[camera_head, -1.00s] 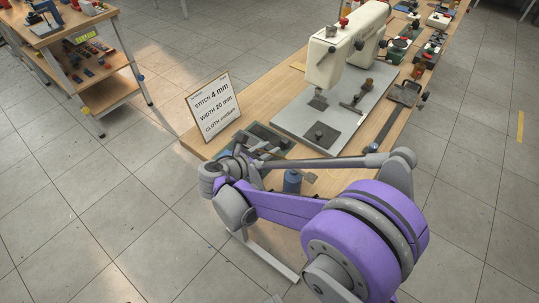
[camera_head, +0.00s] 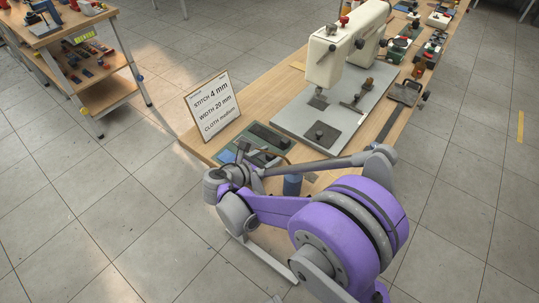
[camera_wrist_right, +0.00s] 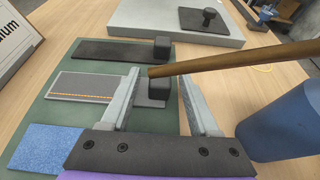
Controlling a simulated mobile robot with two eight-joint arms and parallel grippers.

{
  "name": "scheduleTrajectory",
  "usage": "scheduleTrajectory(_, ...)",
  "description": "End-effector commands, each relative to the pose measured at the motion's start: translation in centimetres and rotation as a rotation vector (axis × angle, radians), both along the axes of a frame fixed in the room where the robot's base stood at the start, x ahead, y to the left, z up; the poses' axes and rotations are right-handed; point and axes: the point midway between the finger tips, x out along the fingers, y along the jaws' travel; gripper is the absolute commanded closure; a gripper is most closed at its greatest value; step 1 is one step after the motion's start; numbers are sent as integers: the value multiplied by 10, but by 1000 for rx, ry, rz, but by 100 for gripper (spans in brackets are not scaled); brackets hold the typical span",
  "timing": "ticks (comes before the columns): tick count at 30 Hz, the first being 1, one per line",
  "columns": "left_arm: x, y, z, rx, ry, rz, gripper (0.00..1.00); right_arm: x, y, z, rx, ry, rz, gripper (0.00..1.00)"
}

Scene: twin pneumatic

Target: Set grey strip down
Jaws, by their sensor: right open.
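The grey strip (camera_wrist_right: 88,87), with an orange line along its lower edge, lies flat on the green mat (camera_wrist_right: 62,113) in the right wrist view. A dark block (camera_wrist_right: 158,88) stands at its right end. My right gripper (camera_wrist_right: 160,78) is open, its fingers on either side of the block with visible gaps. In the head view my right gripper (camera_head: 242,152) is low over the mat, its fingers too small to judge. My left gripper is not in view.
A black strip with a block (camera_wrist_right: 120,51) and a blue patch (camera_wrist_right: 50,146) share the mat. A brown rod (camera_wrist_right: 235,59) crosses above the right finger. A blue cylinder (camera_wrist_right: 285,120) stands at right. The sewing machine (camera_head: 330,55) and sign (camera_head: 213,107) are beyond.

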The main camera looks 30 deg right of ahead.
Motion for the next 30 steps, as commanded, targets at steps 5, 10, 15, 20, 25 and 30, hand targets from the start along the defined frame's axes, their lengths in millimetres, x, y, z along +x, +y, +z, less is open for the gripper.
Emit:
scheduleTrajectory(5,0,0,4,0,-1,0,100,0,0,4,0,0,0,38)
scheduleTrajectory(10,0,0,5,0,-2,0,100,-8,22,13,1,0,4,38)
scheduleTrajectory(15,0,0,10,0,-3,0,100,-22,54,27,1,0,5,38)
scheduleTrajectory(20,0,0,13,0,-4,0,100,-33,81,39,1,0,4,38)
scheduleTrajectory(25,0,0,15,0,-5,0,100,-40,98,46,0,0,1,38)
scheduleTrajectory(30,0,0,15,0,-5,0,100,-42,103,48,0,0,1,38)
